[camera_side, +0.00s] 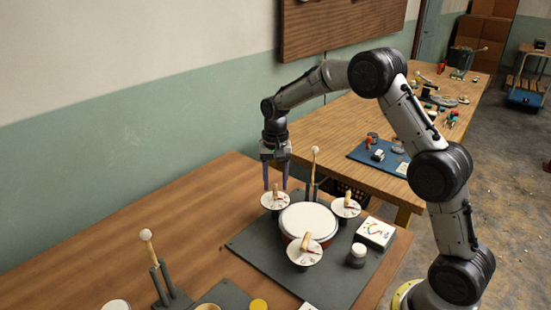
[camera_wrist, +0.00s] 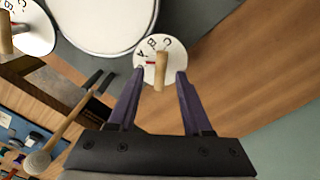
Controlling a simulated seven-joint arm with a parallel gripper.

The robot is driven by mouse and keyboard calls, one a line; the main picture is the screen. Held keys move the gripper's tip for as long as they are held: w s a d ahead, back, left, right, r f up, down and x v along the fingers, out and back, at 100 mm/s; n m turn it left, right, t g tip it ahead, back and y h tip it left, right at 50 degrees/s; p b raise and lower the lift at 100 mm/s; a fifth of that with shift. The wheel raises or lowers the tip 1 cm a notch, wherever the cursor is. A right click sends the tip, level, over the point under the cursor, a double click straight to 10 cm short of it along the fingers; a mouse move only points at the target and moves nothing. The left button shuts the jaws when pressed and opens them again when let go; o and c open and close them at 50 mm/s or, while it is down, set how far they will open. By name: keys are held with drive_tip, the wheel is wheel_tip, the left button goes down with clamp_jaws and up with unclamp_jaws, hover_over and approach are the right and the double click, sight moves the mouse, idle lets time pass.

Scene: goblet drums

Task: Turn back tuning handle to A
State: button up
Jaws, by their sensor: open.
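My gripper (camera_side: 276,185) points down with its fingers apart, just above the far-left tuning dial (camera_side: 270,203). In the wrist view the open fingers of my gripper (camera_wrist: 155,88) stand either side of a small wooden handle (camera_wrist: 161,70) without visibly touching it. The handle is on a white dial (camera_wrist: 178,47) lettered A, B and C, with a red mark near the A. The white-topped drum (camera_side: 308,219) is beside the dial. Two more lettered dials with wooden handles stand around the drum, one at the right (camera_side: 347,209) and one in front (camera_side: 304,254).
A mallet (camera_side: 315,160) stands upright behind the drum, close to my gripper. Another mallet (camera_side: 149,245) stands at the left. Bare table lies left of the mat.

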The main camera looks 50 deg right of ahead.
sight(275, 188)
wheel_tip(275, 188, up, 11)
idle(0.3)
drive_tip(key=shift+r, duration=0.1)
wheel_tip(275, 188, down, 14)
drive_tip(key=n, duration=0.4)
idle(0.6)
